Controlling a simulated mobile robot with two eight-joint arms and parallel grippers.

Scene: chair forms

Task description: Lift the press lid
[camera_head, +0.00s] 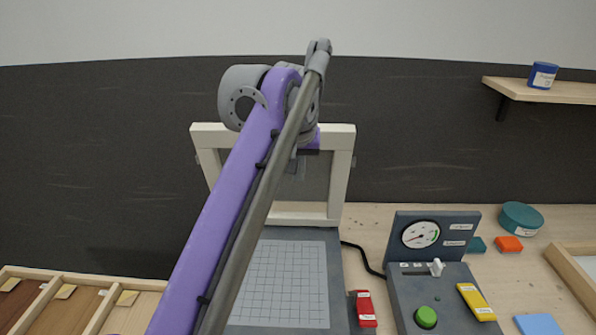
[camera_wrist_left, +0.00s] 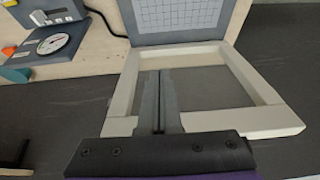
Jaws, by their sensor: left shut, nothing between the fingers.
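The press lid (camera_head: 341,172) is a cream frame with a dark see-through panel. It stands raised, close to upright, at the back edge of the grey press bed (camera_head: 333,262), which has a white grid. In the left wrist view the lid (camera_wrist_left: 257,82) lies across the middle, with the bed (camera_wrist_left: 205,22) beyond it. My left gripper (camera_head: 296,168) is in front of the lid's upper part, partly hidden by my purple arm. Its fingers (camera_wrist_left: 160,76) are together and empty, over the panel inside the frame. I cannot tell whether they touch it. My right gripper does not show.
Right of the bed are a red block (camera_head: 364,309) and a control box with a gauge (camera_head: 420,235) and green button (camera_head: 426,317). A teal tin (camera_head: 521,218) stands behind. A wooden divided tray (camera_head: 88,281) is at left. A shelf (camera_head: 545,93) holds a blue tin (camera_head: 542,76).

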